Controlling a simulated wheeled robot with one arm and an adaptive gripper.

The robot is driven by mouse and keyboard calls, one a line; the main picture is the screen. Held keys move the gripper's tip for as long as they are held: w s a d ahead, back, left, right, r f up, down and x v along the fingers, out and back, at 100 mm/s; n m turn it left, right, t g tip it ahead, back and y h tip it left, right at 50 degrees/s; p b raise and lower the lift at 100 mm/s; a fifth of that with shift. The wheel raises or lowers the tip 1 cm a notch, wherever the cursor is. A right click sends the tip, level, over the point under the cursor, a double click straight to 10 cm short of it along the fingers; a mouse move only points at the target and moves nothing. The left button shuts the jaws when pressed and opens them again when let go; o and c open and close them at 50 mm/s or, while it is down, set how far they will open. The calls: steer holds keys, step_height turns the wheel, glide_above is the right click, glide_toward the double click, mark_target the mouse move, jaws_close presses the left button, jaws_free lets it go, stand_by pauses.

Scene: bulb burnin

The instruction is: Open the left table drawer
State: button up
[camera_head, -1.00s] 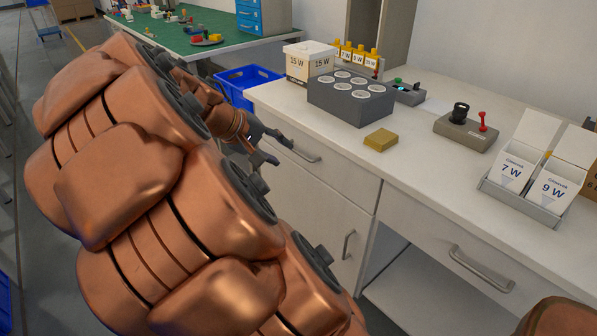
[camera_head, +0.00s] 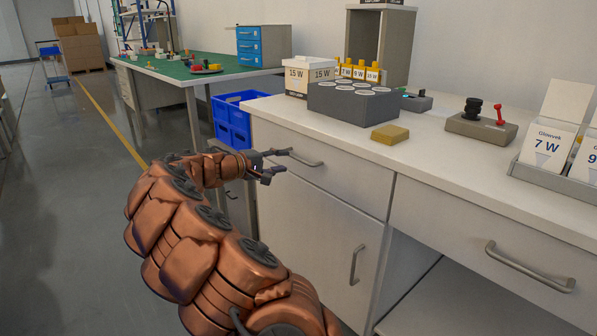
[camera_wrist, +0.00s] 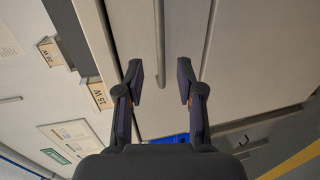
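The left table drawer (camera_head: 345,178) is a pale grey front under the white worktop, and it looks shut. Its bar handle (camera_head: 308,161) runs along the upper part of the front. My gripper (camera_head: 284,160) is open at the left end of this handle, fingers pointing right along the drawer. In the wrist view the two fingers of my gripper (camera_wrist: 160,82) are apart, and the handle (camera_wrist: 158,35) shows as a thin bar lined up with the gap between them. Contact with the handle cannot be told.
A cabinet door (camera_head: 310,225) with an upright handle (camera_head: 356,265) is below the drawer. A second drawer (camera_head: 450,235) is at the right. Blue crates (camera_head: 232,120) stand by the table's left end. A grey block (camera_head: 352,104) and a yellow block (camera_head: 390,134) are on top. Floor at left is clear.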

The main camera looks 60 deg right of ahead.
mark_target(297, 159)
steer(key=shift+b+x, duration=1.15)
steer(key=shift+x, duration=2.8)
steer(key=shift+w, duration=0.1)
jaws_close()
